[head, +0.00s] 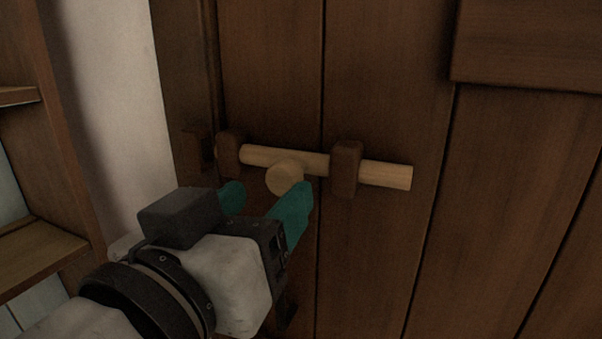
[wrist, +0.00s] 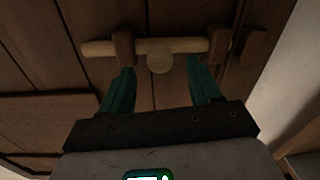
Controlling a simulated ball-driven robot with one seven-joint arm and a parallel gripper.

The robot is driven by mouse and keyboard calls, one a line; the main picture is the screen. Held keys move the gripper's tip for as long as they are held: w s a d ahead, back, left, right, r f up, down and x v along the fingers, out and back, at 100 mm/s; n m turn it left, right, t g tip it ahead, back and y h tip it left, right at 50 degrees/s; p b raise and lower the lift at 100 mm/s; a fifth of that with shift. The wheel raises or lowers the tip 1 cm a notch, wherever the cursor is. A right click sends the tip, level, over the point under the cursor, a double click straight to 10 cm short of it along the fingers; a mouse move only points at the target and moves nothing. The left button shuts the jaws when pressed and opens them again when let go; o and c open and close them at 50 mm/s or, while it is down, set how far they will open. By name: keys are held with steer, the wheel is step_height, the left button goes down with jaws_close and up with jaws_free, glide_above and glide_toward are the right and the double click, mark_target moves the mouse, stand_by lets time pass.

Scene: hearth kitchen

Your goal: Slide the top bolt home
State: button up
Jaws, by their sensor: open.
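The bolt is a pale wooden bar (head: 385,174) lying across the plank door, with a round knob (head: 285,178) near its middle. It passes through the right guide (head: 346,168), and its left end meets the left guide (head: 228,150). A dark catch (head: 195,148) sits left of that guide; no bar shows in the gap between them. My gripper (head: 269,188) is open just in front of the knob. In the wrist view, where left and right are swapped, the knob (wrist: 159,62) is between the teal fingertips (wrist: 160,72), with space on both sides.
The dark plank door (head: 380,270) fills the right side, with a raised crosspiece (head: 530,45) at upper right. A white wall (head: 105,90) and wooden shelves (head: 40,255) stand at the left. The door face around the bolt is clear.

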mark_target(279, 184)
steer(key=shift+p+x, duration=0.35)
steer(key=shift+x, duration=1.75)
jaws_close()
steer(key=shift+a, duration=0.1)
